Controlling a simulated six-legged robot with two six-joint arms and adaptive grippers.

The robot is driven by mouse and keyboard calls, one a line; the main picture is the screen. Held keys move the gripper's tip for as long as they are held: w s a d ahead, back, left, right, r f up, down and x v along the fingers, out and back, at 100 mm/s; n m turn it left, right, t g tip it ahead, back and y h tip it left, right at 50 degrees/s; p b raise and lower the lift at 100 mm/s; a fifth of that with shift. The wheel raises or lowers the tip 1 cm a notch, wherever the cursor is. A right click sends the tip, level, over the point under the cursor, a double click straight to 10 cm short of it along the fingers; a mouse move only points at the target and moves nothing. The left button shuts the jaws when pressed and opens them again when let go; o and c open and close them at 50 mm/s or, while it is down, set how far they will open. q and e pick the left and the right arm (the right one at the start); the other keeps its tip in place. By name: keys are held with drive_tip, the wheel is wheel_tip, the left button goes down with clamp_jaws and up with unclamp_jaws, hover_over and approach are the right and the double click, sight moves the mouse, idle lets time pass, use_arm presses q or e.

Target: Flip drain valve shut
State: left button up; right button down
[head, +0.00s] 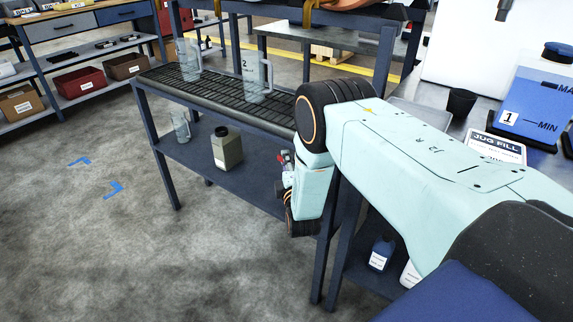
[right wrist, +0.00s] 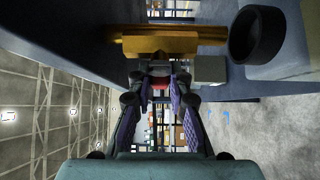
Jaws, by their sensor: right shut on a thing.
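In the right wrist view a brass valve body (right wrist: 165,42) sits at the top middle, by a dark blue surface. A small red part (right wrist: 160,82), which looks like the valve's handle, lies just below it. My right gripper (right wrist: 160,87) has its two purple-padded fingers on either side of the red part and is shut on it. In the head view my right arm comes in from the right and bends down at the wrist; the right gripper (head: 285,160) shows only in part beside the wrist. I cannot make out the brass valve in the head view. My left gripper is out of view.
A rack (head: 225,88) holds clear jugs on its dark grate and a bottle (head: 227,148) on its lower shelf. At right stand a blue tank (head: 535,105), a black cup (head: 461,102) and a jug-fill sign (head: 497,149). Open floor (head: 90,240) lies at left.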

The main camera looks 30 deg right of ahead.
drive_tip(key=c, duration=1.2)
unclamp_jaws()
drive_tip(key=v, duration=1.2)
drive_tip(key=shift+r, duration=0.1)
